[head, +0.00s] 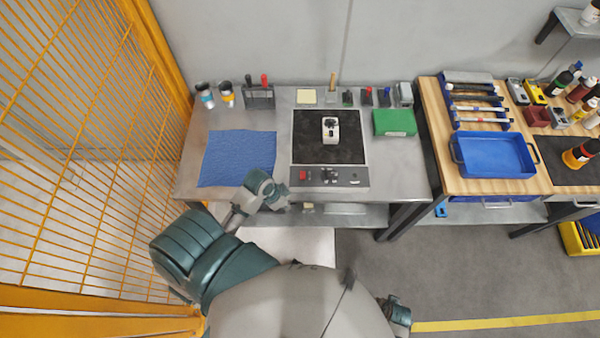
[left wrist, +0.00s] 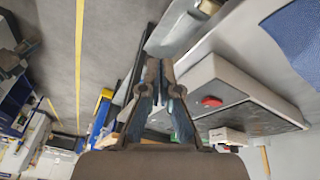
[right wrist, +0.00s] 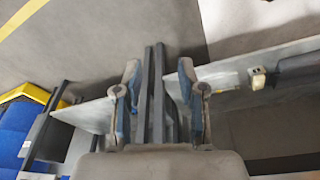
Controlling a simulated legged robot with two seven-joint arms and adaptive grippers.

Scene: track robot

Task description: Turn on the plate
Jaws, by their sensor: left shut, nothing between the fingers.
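A dark square plate (head: 310,153) is set in the grey metal bench in the head view. In front of it is a grey control panel (head: 345,183) with a red button (head: 304,175) at its left and dark controls in the middle. My left gripper (head: 284,190) is shut and empty, just left of the panel's front edge. In the left wrist view, the left gripper (left wrist: 160,68) has its fingertips together, and the red button (left wrist: 211,101) shows to their right, apart from them. My right gripper (right wrist: 158,68) is open and empty in the right wrist view.
A white device (head: 331,130) stands on the plate. A blue cloth (head: 237,158) lies left of it, and a green box (head: 394,122) right of it. Cups and tools line the bench's back. A yellow mesh fence (head: 80,140) is at left, a wooden bench with a blue tray (head: 495,155) at right.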

